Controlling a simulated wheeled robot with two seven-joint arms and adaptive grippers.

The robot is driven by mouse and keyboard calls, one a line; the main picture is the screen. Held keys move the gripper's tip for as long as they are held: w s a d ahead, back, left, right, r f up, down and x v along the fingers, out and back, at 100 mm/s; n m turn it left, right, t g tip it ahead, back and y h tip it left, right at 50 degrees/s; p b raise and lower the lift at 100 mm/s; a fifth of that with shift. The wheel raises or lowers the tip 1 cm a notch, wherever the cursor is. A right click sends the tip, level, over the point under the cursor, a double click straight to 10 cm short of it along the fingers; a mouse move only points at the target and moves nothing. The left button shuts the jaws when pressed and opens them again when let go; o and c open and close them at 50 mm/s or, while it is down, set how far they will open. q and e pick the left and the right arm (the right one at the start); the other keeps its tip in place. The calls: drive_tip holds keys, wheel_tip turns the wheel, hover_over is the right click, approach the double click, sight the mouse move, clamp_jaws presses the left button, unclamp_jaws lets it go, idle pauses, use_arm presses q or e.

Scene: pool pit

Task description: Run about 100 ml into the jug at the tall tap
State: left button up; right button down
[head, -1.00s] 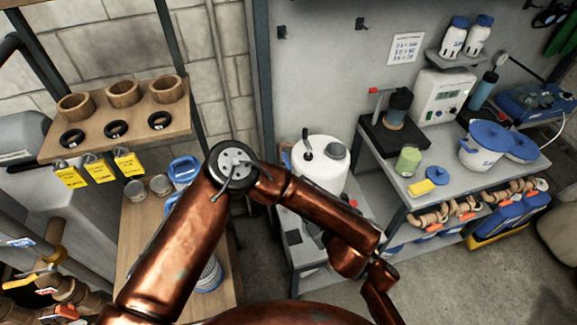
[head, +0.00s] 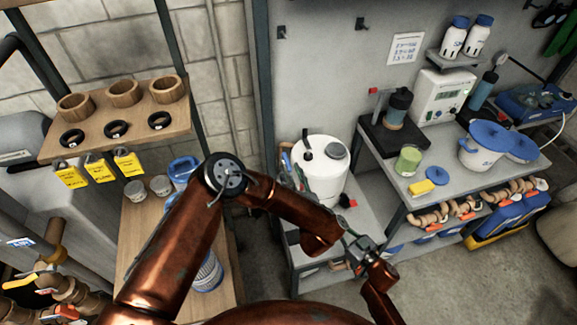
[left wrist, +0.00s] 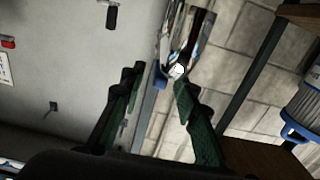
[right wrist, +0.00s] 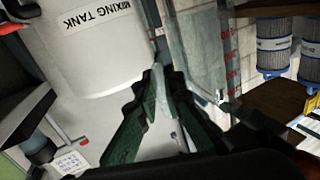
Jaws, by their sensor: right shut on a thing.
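In the right wrist view, my right gripper (right wrist: 158,88) is shut on a clear piece that appears to belong to the see-through jug (right wrist: 202,55). The jug has red marks along one side and its contents cannot be told. My left gripper (left wrist: 158,95) is open, with a gap between its fingers and nothing held. A shiny, glass-like thing (left wrist: 188,35) shows beyond its fingers; I cannot tell what it is. In the head view, the left gripper (head: 361,247) is small and partly hidden beside my copper arms. I cannot pick out the tall tap with certainty.
The white mixing tank (head: 321,175) stands on a low bench and is close in the right wrist view (right wrist: 85,60). A bench at the right holds a blue-lidded pot (head: 480,150) and a green cup (head: 408,160). Filter cartridges (head: 208,272) stand at the left. Floor shows at lower right.

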sight(287, 162)
use_arm(q)
drive_tip(key=shift+x, duration=1.5)
clamp_jaws()
